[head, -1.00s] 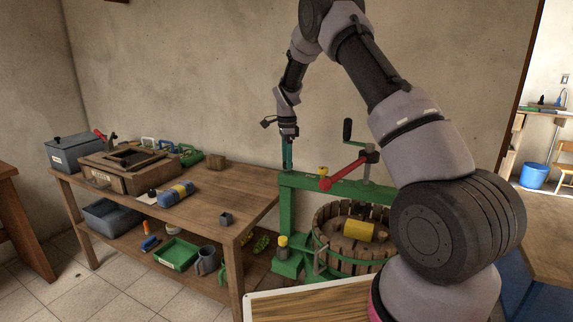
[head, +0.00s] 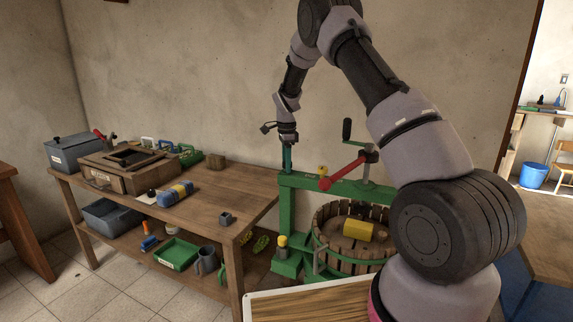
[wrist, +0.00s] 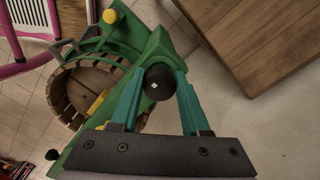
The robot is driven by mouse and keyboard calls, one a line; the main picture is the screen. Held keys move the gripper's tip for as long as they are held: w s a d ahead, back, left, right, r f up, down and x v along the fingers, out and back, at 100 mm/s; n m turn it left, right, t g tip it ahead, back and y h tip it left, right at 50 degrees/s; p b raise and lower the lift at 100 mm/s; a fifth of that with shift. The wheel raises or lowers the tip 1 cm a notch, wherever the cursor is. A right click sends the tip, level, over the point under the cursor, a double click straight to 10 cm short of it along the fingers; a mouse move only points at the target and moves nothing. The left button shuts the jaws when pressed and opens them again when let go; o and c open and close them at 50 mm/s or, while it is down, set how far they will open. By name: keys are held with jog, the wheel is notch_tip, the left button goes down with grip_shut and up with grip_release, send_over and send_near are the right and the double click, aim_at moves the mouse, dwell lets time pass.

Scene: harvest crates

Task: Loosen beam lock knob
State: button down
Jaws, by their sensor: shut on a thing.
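My gripper (wrist: 160,78) has teal fingers on both sides of a dark round knob (wrist: 157,84) in the wrist view. It is shut on this knob, which has a small pale mark on top. The knob sits on the left end of the green press beam (head: 345,181). In the head view, my gripper (head: 287,168) points straight down onto that beam end. The knob cannot be made out there.
The slatted press basket (head: 325,225) stands below the beam. The wooden workbench (head: 205,205) with crates and tools is at left. The wall is behind.

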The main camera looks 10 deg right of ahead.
jog(key=n, duration=0.4)
jog(key=shift+n, duration=0.4)
jog(key=n, duration=0.4)
jog(key=shift+s+d+n, duration=0.1)
jog(key=shift+n, duration=0.2)
jog(key=n, duration=0.8)
jog(key=shift+d+n, duration=0.1)
jog(key=shift+n, duration=0.2)
jog(key=shift+s, duration=0.1)
jog(key=shift+c, duration=1.9)
grip_release()
jog(key=shift+f, duration=0.1)
